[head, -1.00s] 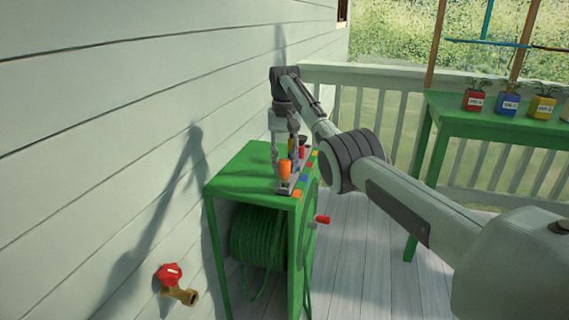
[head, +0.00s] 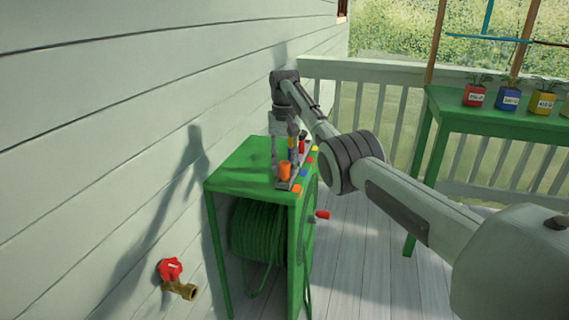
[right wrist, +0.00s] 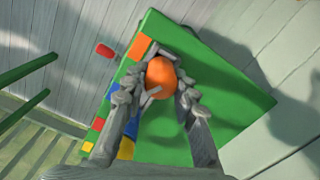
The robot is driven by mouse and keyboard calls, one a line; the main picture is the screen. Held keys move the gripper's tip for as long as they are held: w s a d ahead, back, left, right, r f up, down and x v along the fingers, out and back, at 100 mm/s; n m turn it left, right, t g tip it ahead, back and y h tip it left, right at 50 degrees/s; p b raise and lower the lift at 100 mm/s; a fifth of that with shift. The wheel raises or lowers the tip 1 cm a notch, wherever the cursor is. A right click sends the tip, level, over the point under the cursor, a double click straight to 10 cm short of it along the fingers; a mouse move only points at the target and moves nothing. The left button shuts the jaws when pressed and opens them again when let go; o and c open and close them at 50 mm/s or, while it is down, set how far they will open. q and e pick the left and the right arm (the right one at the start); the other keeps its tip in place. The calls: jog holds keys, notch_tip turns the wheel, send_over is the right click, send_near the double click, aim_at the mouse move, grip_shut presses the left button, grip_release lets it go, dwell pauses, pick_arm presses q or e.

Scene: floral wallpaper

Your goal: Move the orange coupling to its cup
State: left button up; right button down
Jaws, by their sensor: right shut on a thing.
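The orange coupling (head: 284,169) is above the front end of a narrow grey rack (head: 296,176) on top of the green hose cabinet (head: 240,170). My right gripper (head: 284,160) comes down over it from above. In the right wrist view, the gripper (right wrist: 162,90) is shut on the orange coupling (right wrist: 161,78), with a finger on each side. An orange square (right wrist: 139,46) marks the cabinet edge near the coupling. The coupling's lower end is hidden, so I cannot tell whether it sits in a cup. My left gripper is out of view.
A red coupling (head: 302,147) stands farther back along the rack. Several coloured squares line the cabinet edge. A red crank handle (head: 322,215) sticks out from the cabinet side. The wall is close on the left, with a red-handled tap (head: 170,269). A green table (head: 490,115) holds potted plants.

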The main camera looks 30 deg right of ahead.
aim_at(285, 161)
jog(key=shift+f, duration=0.35)
jog(key=c, duration=1.1)
grip_release()
notch_tip(285, 161, up, 12)
jog(key=shift+f, duration=0.1)
notch_tip(285, 161, down, 12)
jog(key=shift+f, duration=0.1)
jog(key=shift+r, duration=0.55)
jog(key=shift+f, duration=0.15)
